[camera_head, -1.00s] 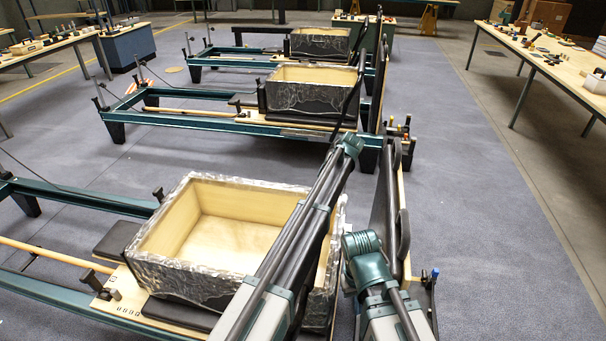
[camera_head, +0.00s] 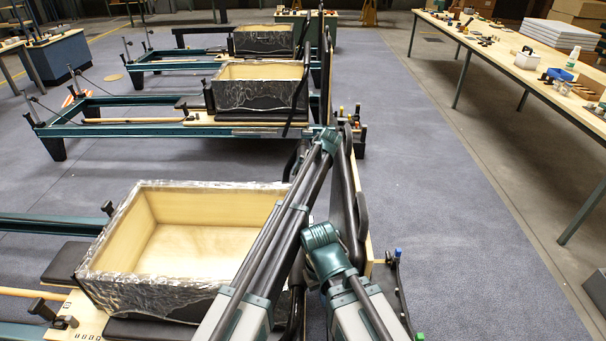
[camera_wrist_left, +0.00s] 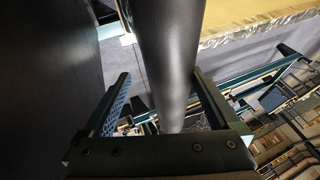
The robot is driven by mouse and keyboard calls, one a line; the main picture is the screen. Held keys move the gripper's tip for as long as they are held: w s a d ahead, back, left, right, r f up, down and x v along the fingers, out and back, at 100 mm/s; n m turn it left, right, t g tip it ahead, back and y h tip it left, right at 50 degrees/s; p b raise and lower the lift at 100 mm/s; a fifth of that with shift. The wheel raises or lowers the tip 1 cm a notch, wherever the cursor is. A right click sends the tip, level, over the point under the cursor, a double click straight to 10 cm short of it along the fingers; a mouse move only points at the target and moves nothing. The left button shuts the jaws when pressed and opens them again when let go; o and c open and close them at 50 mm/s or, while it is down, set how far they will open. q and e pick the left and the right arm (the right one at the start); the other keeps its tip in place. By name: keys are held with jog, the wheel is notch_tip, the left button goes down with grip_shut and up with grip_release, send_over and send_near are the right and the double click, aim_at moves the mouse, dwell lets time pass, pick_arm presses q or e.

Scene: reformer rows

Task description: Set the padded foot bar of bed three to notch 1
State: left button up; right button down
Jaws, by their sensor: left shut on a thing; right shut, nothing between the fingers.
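The nearest bed carries a wooden box (camera_head: 200,250) with a crumpled, shiny wrapped rim. Its dark padded foot bar stands at the bed's right end, partly behind my arms in the head view. In the left wrist view a thick black padded bar (camera_wrist_left: 168,45) runs between the fingers of my left gripper (camera_wrist_left: 163,78), which is shut on it. The notches do not show.
Two more beds with boxes (camera_head: 260,90) (camera_head: 263,40) stand in a row behind. A long table (camera_head: 500,42) with tools and containers runs along the right. The grey floor (camera_head: 450,200) between the beds and that table is clear.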

pick_arm(q)
jog(key=shift+o, duration=0.9)
jog(key=shift+d, duration=0.35)
jog(key=shift+a+r, duration=0.1)
jog(key=shift+a, duration=0.2)
jog(key=w+a+r+h+p, duration=0.1)
jog(key=a+h+p, duration=0.2)
jog(key=a, duration=2.7)
jog(key=d+p+v, duration=0.1)
jog(key=p+v, duration=0.7)
jog(key=v, duration=0.1)
jog(key=shift+d+r+n, duration=0.2)
jog(key=shift+r+n, duration=0.1)
jog(key=shift+r, duration=0.05)
jog(key=shift+d, duration=0.1)
